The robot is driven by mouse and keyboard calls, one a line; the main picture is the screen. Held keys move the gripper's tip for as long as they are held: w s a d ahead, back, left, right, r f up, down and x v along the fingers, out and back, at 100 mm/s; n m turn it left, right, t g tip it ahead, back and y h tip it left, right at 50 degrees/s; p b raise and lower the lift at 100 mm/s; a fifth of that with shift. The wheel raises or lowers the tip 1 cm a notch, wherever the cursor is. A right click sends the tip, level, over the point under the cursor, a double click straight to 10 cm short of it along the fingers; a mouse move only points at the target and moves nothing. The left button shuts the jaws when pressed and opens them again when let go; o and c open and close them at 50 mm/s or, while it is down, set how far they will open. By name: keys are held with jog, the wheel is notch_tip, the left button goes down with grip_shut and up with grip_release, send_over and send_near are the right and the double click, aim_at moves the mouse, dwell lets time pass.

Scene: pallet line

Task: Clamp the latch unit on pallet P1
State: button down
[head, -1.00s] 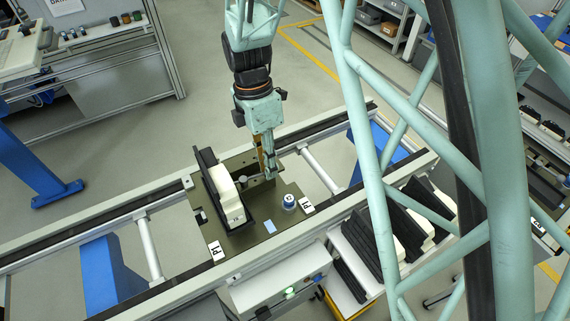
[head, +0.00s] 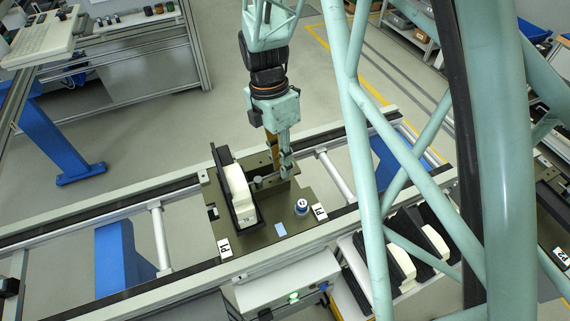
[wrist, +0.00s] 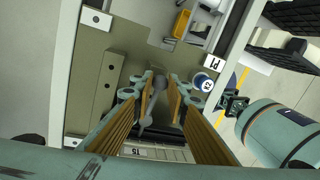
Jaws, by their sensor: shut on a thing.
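Pallet P1 (head: 265,238) is a dark olive plate on the rail line, with P1 labels at two corners. The latch unit (head: 238,190), a cream block with a black back plate, stands upright on its left part. In the wrist view its cream face with a number (wrist: 138,153) shows at the bottom, partly hidden by my fingers. My gripper (head: 284,172) is low over the pallet, right of the unit. In the wrist view my gripper (wrist: 160,97) is shut on a grey clamp lever (wrist: 147,122) with a round knob. The exact finger contact is hard to see.
A blue-and-white round part (head: 301,206) stands on the pallet close to my gripper. A box with a lit green button (head: 293,298) is at the front. More cream-and-black units (head: 400,262) lie on a rack at right. Rails (head: 110,221) run along both sides.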

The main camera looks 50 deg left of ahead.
jog(key=c, duration=2.8)
grip_release()
jog(key=shift+r, duration=0.1)
jog(key=shift+a+r, duration=0.4)
jog(key=shift+r, duration=1.55)
jog(key=shift+a+r, duration=0.35)
jog(key=shift+r, duration=1.55)
jog(key=shift+a+r, duration=0.4)
jog(key=shift+r, duration=1.55)
